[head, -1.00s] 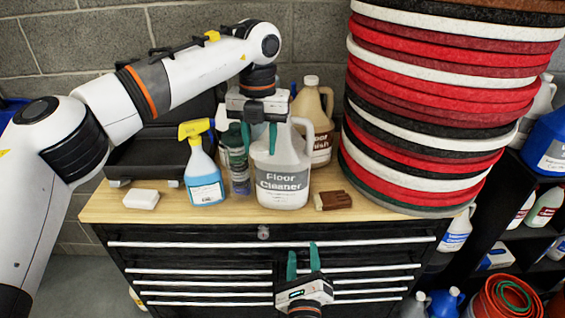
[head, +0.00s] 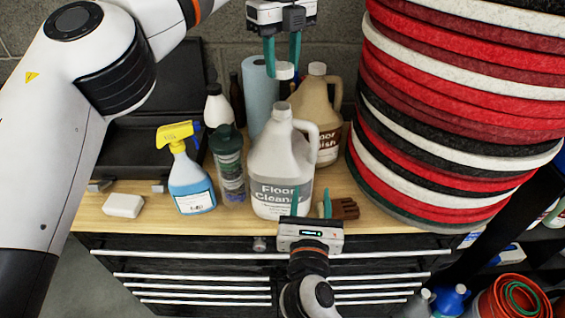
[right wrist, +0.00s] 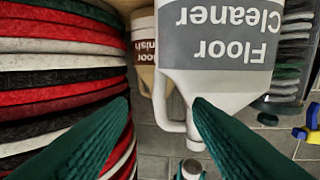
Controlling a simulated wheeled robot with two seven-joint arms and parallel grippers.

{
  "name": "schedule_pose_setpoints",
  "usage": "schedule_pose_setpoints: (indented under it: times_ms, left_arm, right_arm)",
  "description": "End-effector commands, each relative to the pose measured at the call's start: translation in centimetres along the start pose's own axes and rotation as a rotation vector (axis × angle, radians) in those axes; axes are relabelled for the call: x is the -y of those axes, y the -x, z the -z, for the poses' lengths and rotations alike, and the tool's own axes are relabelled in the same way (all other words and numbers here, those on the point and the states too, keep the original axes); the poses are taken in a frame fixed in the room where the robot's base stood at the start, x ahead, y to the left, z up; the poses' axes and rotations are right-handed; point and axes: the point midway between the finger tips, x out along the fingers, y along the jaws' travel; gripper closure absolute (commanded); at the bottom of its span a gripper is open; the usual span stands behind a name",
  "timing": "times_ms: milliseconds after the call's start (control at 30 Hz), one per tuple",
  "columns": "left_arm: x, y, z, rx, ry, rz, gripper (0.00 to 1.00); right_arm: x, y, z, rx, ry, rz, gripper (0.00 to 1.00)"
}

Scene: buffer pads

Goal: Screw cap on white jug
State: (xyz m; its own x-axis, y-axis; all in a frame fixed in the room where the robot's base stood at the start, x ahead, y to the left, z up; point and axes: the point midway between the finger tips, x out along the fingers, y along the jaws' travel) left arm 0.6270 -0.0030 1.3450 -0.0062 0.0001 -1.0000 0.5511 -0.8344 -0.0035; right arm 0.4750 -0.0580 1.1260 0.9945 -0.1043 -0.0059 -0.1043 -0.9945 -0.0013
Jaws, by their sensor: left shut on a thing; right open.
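The white jug (head: 280,165), labelled Floor Cleaner, stands upright on the wooden cabinet top, its handle to the right. Its bare neck (head: 282,110) points up. My left gripper (head: 283,66) is above and slightly behind the neck, apart from it, shut on a small white cap (head: 285,71). The cap also shows below the neck in the right wrist view (right wrist: 191,169), where the jug (right wrist: 217,60) looks upside down. My right gripper (head: 311,203) is open and empty in front of the jug's lower part, its fingers (right wrist: 160,115) spread wide.
A spray bottle (head: 189,180), a green-capped bottle (head: 229,165) and a white block (head: 123,205) stand left of the jug. A tan jug (head: 320,110) is behind it, a brown brush (head: 344,208) to its right. Stacked pads (head: 455,120) crowd the right side.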

Motion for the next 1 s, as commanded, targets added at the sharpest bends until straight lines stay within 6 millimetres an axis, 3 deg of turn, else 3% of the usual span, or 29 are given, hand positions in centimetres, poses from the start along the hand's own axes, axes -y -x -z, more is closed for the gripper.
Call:
schedule_pose_setpoints:
  times_ms: [367,800,1000]
  left_arm:
    - [0.0,0.0,0.0,0.0,-0.002,0.0,0.82]
    - [0.0,0.0,0.0,-0.001,-0.003,0.0,0.82]
    - [0.0,0.0,0.0,-0.001,-0.003,0.0,0.82]
  right_arm:
    - [0.0,-0.8,0.1,-0.002,0.001,-0.001,0.54]
    - [0.0,-8.5,0.1,-0.003,0.004,-0.001,0.54]
    - [0.0,-11.1,0.0,-0.002,0.003,0.0,0.54]
